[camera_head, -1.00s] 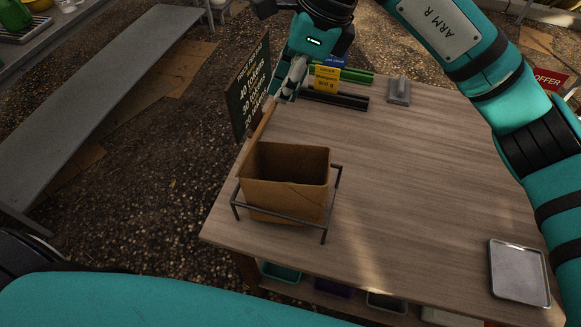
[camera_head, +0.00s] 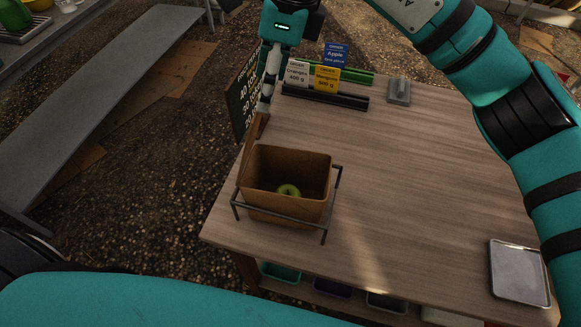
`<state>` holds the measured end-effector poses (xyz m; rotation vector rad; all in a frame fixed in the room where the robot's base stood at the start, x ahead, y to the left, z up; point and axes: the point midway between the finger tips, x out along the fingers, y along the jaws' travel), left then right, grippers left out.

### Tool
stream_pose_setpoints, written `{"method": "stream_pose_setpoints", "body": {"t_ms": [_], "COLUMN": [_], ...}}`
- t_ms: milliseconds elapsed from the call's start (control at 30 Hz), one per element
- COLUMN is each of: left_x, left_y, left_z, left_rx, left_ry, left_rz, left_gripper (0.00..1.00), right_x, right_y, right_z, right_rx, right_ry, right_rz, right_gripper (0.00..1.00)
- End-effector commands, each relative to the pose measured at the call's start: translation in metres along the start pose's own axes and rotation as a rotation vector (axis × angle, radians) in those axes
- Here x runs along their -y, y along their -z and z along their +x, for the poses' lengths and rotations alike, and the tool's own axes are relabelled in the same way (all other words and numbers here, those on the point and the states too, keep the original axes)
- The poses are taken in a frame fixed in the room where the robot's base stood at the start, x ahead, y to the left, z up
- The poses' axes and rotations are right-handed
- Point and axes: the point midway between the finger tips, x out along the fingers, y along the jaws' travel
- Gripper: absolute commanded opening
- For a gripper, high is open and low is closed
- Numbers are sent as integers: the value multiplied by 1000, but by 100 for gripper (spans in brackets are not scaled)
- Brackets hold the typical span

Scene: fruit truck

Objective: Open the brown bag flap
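The brown paper bag (camera_head: 285,207) stands upright in a dark wire holder (camera_head: 338,190) near the table's left corner. Its top is open, and a green apple (camera_head: 288,190) shows inside. The bag's flap (camera_head: 252,134) stands up and leans outward at the back left edge. My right gripper (camera_head: 265,106), on the arm coming from the right, points down at the flap's upper end. Its fingers look close together, but I cannot see whether they hold the flap. My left arm crosses the bottom of the view; its gripper is out of view.
Order cards (camera_head: 326,76) stand in green and black holders behind the bag. A dark price board (camera_head: 245,100) is close behind my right gripper. A grey scoop-like block (camera_head: 398,91) and a metal tray (camera_head: 518,272) lie on the table (camera_head: 420,180). The table's middle is clear.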

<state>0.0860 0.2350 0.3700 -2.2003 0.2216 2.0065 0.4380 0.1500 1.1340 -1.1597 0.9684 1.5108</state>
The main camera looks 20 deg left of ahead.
Motion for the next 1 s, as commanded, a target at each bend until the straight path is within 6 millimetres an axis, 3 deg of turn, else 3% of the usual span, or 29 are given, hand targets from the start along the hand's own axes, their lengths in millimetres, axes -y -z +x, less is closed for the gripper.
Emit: {"method": "stream_pose_setpoints", "body": {"t_ms": [100,467,1000], "left_x": [0,0,1], "left_y": [0,0,3], "left_z": [0,-3,-30], "left_rx": [0,0,0], "left_ry": [0,0,0], "left_rz": [0,0,0], "left_gripper": [40,40,40], "right_x": [0,0,0], "right_y": [0,0,0], "right_z": [0,-5,-48], "right_rx": [1,1,1], "right_ry": [0,2,2], "right_rz": [0,0,1], "right_gripper": [81,81,81]}}
